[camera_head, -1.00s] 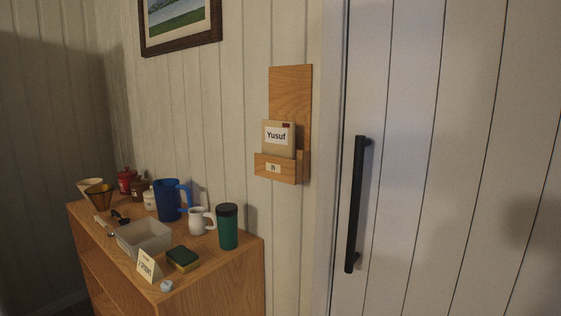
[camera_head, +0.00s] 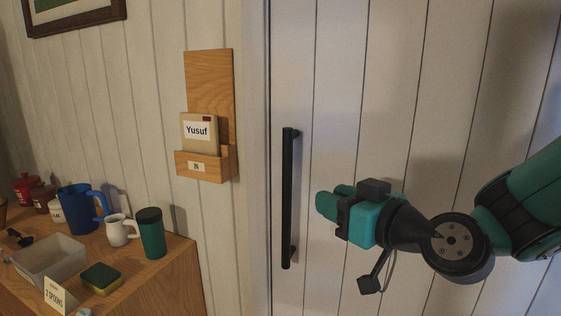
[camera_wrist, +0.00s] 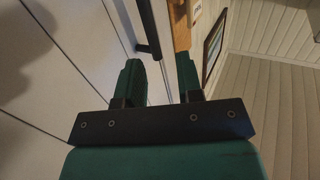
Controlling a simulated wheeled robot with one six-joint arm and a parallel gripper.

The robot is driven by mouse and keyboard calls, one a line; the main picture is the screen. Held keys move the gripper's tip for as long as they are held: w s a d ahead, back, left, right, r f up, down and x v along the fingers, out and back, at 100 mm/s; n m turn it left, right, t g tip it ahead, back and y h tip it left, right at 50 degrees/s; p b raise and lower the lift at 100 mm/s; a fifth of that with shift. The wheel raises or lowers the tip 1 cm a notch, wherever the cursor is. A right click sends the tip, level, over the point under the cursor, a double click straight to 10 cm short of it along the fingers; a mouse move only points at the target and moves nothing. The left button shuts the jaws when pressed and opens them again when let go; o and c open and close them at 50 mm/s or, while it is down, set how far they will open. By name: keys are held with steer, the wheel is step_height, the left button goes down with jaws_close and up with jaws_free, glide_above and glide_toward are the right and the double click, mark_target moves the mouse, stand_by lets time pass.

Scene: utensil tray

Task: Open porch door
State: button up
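The porch door (camera_head: 400,90) is white with vertical plank lines and looks shut. Its long black vertical bar handle (camera_head: 288,200) is near the door's left edge. My gripper (camera_head: 328,200) is to the right of the handle, at about its mid-height, apart from it in the head view. In the wrist view, my gripper's two green fingers (camera_wrist: 160,80) stand apart with nothing between them. The black handle (camera_wrist: 148,28) shows beyond the fingertips there, nearer the left finger.
A wooden letter holder (camera_head: 209,75) with a "Yusuf" envelope (camera_head: 198,131) hangs left of the door. A wooden cabinet (camera_head: 170,268) at lower left holds a blue pitcher (camera_head: 78,212), a white mug (camera_head: 118,232), a green tumbler (camera_head: 151,235) and a clear tray (camera_head: 48,258).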

mark_target(289, 169)
steer(key=shift+t, duration=0.7)
steer(key=p+x, duration=0.4)
steer(key=x, duration=0.1)
steer(key=p+x, duration=0.3)
steer(key=x, duration=0.3)
steer(key=d+p+x, duration=0.1)
steer(key=p+x, duration=0.3)
steer(key=x, duration=0.2)
steer(key=shift+w+d+r+p, duration=0.1)
steer(key=shift+w+r+p, duration=0.1)
steer(key=shift+w+p, duration=0.15)
steer(key=shift+w+a+f+m, duration=0.15)
steer(key=shift+w+a+m, duration=0.15)
steer(key=shift+w, duration=0.05)
jaws_close()
